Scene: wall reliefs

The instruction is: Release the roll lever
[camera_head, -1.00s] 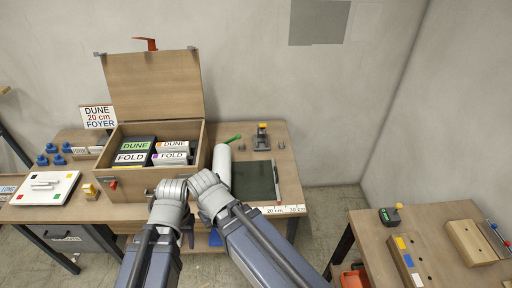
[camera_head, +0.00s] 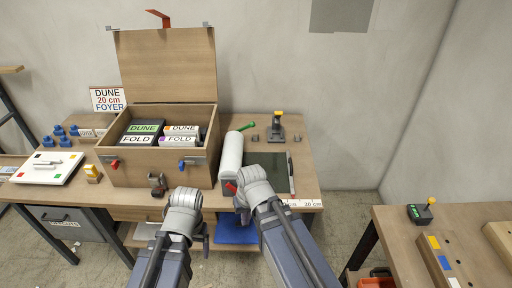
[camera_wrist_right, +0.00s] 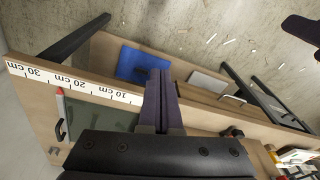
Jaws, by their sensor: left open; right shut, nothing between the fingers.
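The white roll (camera_head: 231,158) lies on the bench right of the open wooden box, running front to back. A green handle (camera_head: 246,127) sticks out at its far end. A small red piece (camera_head: 231,187) shows at its near end, close to my right wrist; I cannot tell which of the two is the roll lever. My right gripper (camera_head: 243,215) is shut and empty at the bench's front edge; it also shows in the right wrist view (camera_wrist_right: 160,100), near the ruler strip. My left gripper (camera_head: 204,232) is open in front of the box, its fingers mostly hidden by the wrist.
The wooden box (camera_head: 150,174) holds labelled cases and has red and blue latches. A yellow-topped lever device (camera_head: 277,127) stands behind. A second table (camera_head: 405,235) is at right.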

